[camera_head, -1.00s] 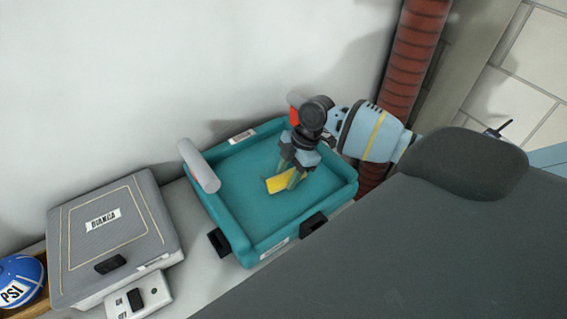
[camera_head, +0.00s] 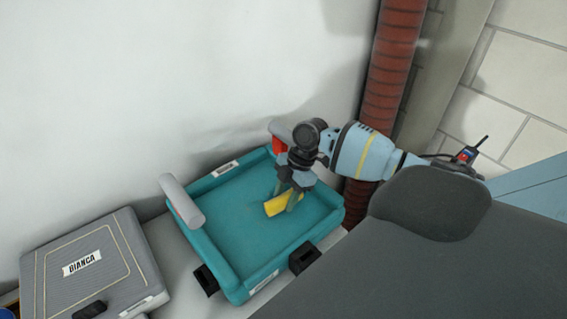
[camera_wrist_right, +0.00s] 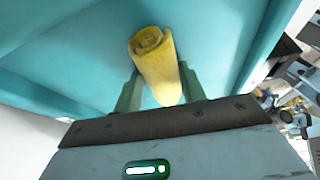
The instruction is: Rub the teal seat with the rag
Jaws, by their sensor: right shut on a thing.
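The teal seat (camera_head: 237,216) is a shallow padded tray shape with raised edges and a grey roll at its left corner. My right gripper (camera_head: 287,201) is over the right part of the seat, pointing down. It is shut on the yellow rag (camera_head: 274,206). In the right wrist view the rag (camera_wrist_right: 157,65) is rolled up and sits between the two green fingers (camera_wrist_right: 160,92), with the teal surface behind it. I cannot tell for certain whether the rag touches the seat. My left gripper is not in view.
A grey case (camera_head: 90,262) labelled BIANCA lies left of the seat. Black clips (camera_head: 304,257) stick out from the seat's front side. A red-brown pipe (camera_head: 390,90) stands behind my right arm. A white wall (camera_head: 180,70) closes off the back.

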